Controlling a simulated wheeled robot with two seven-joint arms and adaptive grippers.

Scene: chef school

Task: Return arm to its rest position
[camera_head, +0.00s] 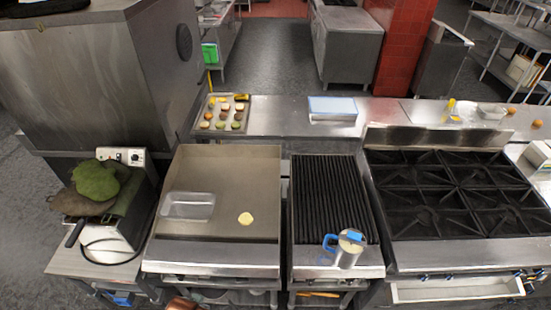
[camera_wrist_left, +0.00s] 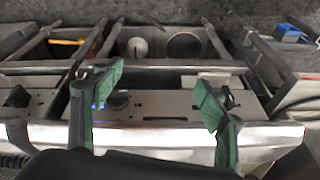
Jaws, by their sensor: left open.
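My left gripper (camera_wrist_left: 158,88) shows in the left wrist view. Its two green-padded fingers are spread wide apart and nothing is between them. Behind the fingers are a metal counter front (camera_wrist_left: 165,133) and open shelving below. Neither of my grippers shows in the head view. My right gripper is in no view.
The head view shows a flat griddle (camera_head: 215,216) with a clear tray (camera_head: 187,205) and a pale round piece (camera_head: 245,218). A grill (camera_head: 330,195) carries a blue-handled pitcher (camera_head: 349,248). A burner stove (camera_head: 450,190) stands right. A tray of colourful rounds (camera_head: 223,128) sits behind.

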